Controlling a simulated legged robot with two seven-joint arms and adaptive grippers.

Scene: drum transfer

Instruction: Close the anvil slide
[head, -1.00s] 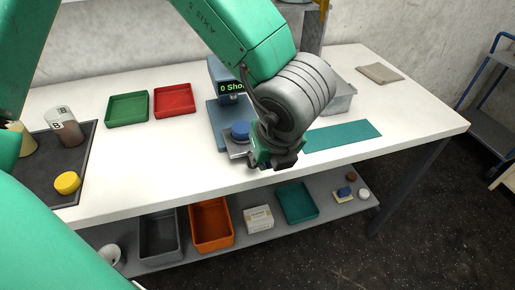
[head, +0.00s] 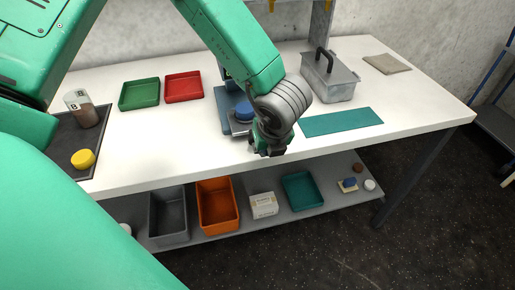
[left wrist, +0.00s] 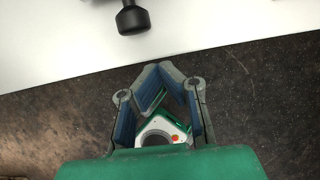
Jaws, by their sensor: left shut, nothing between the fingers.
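The blue-grey test device (head: 224,110) stands on the white table, largely behind my left arm. A blue round piece (head: 244,112) sits on its low metal front part, which looks like the anvil slide (head: 238,128). How far the slide is out cannot be told. My left gripper (head: 268,151) is just in front of this part, by the table's front edge. In the left wrist view the left gripper (left wrist: 159,72) is shut and empty, with its fingertips meeting. A black knob (left wrist: 132,18) shows ahead of the fingertips, apart from them. My right gripper is out of view.
On the table (head: 180,150) are a green tray (head: 139,95), a red tray (head: 183,87), a grey toolbox (head: 331,78), a teal mat (head: 341,122) and a dark mat (head: 70,150) with a yellow piece (head: 83,159). A lower shelf (head: 245,220) holds bins.

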